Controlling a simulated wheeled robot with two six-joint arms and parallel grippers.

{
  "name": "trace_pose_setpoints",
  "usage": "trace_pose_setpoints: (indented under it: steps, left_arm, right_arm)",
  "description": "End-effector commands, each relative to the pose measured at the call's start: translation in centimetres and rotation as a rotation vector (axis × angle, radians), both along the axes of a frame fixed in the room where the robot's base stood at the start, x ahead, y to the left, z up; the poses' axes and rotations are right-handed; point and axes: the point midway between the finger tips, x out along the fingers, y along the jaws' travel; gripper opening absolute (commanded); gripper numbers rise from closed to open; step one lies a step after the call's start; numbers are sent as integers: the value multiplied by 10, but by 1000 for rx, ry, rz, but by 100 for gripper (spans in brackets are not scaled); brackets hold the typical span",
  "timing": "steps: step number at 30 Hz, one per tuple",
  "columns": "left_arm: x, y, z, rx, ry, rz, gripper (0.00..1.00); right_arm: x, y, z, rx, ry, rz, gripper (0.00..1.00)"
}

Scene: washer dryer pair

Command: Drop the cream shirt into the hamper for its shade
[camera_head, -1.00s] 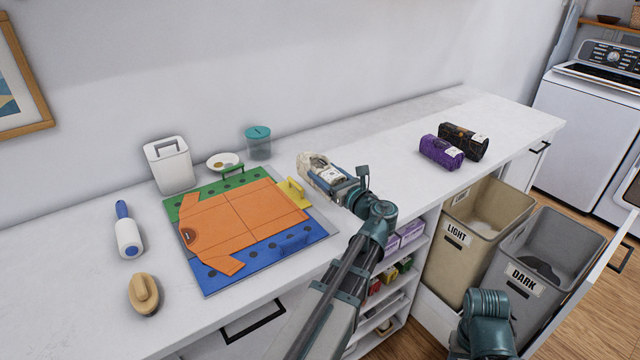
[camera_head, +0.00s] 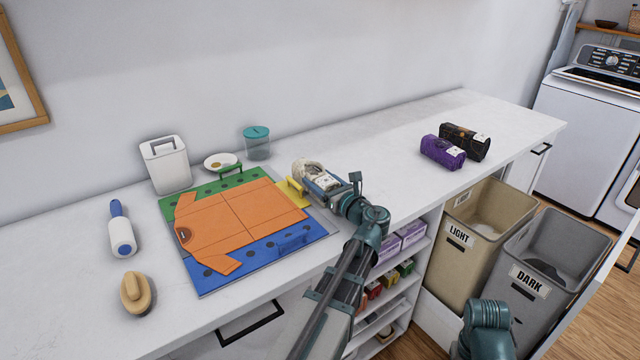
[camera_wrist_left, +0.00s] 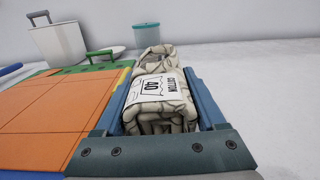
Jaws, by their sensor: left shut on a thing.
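The cream shirt (camera_wrist_left: 155,108) is a rolled bundle with a dark line pattern and a white tag reading "COTTON 40". My left gripper (camera_head: 316,176) is shut on it, with a blue finger on each side in the left wrist view. The bundle (camera_head: 303,168) is at the counter beside the folding board's right edge; I cannot tell whether it touches the counter. The tan LIGHT hamper (camera_head: 460,262) and the grey DARK hamper (camera_head: 517,305) stand at the right in a pulled-out drawer. Part of my right arm shows at the bottom; its fingers are out of view.
An orange shirt (camera_head: 235,222) lies on the green and blue folding board (camera_head: 217,279). Purple (camera_head: 440,152) and black (camera_head: 466,141) rolled bundles lie on the counter's right part.

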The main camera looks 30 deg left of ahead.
Motion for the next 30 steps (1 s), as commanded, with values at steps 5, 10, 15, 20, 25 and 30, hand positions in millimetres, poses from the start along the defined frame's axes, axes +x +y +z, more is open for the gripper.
trace_pose_setpoints:
  steps: [5,10,15,20,25,30]
  left_arm:
    - [0,0,-4,1,0,0,2]
    - [0,0,-3,0,0,0,99]
    - [0,0,-3,0,0,0,100]
    - [0,0,3,0,0,1,100]
    - [-13,-28,0,0,0,-3,100]
    - [-27,-62,0,0,0,-4,100]
  right_arm:
    - [0,0,-4,0,0,0,50]
    - [0,0,-3,0,0,0,50]
    - [0,0,-3,0,0,0,50]
    - [0,0,3,0,0,0,50]
    - [0,0,0,0,0,0,50]
    - [0,0,0,0,0,0,50]
